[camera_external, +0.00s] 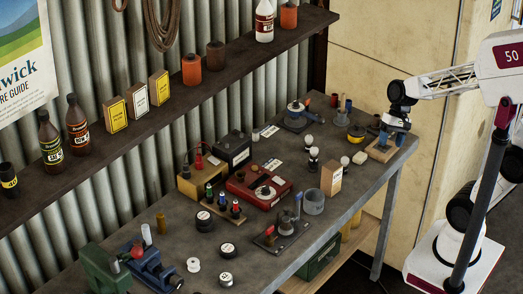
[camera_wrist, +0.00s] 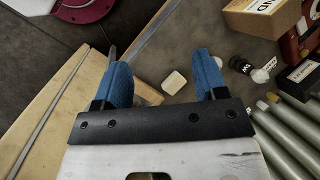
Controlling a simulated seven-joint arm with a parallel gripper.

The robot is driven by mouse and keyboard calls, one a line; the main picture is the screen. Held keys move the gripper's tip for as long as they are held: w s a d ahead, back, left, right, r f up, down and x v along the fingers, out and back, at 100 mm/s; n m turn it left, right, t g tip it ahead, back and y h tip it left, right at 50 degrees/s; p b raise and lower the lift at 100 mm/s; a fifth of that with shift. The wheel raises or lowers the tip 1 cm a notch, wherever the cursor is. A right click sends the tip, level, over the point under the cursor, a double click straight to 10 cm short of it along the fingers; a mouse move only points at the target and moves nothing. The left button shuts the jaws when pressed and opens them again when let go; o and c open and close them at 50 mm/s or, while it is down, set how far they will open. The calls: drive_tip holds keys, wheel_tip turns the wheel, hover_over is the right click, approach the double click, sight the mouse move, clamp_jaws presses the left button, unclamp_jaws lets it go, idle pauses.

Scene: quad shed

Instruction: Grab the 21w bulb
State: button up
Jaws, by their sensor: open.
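Two small bulbs with dark bases and pale glass stand close together on the workbench. In the outside view one bulb (camera_external: 308,141) is behind the other bulb (camera_external: 314,156). In the wrist view a dark base with white lettering (camera_wrist: 240,64) and a pale bulb end beside it (camera_wrist: 262,75) show right of the fingers. The lettering is too small to tell which is 21w. My gripper (camera_external: 387,141) is over the bench's far right end, to the right of the bulbs. In the wrist view its blue fingers (camera_wrist: 161,62) are spread apart with nothing held.
A cream block (camera_external: 360,157) lies between gripper and bulbs; it also shows in the wrist view (camera_wrist: 174,82). A tan labelled box (camera_external: 331,178) stands near the bulbs. A yellow-and-black roll (camera_external: 356,134) sits behind the block.

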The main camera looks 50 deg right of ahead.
drive_tip(key=w+a+f+m+y, duration=0.2)
drive_tip(key=w+f+m+y, duration=0.3)
drive_tip(key=w+m, duration=0.15)
drive_tip(key=m+t+y, duration=0.1)
drive_tip(key=m+y, duration=0.3)
drive_tip(key=m, duration=0.2)
approach(346, 158)
drive_tip(key=a+f, duration=0.1)
drive_tip(key=w+a+f, duration=0.1)
drive_tip(key=a, duration=0.1)
drive_tip(key=shift+a+f, duration=0.1)
drive_tip(key=shift+f, duration=0.25)
drive_tip(key=shift+n, duration=0.25)
drive_tip(key=shift+x, duration=1.3)
drive_tip(key=shift+x, duration=2.6)
drive_tip(key=shift+s, duration=0.1)
drive_tip(key=c, duration=1)
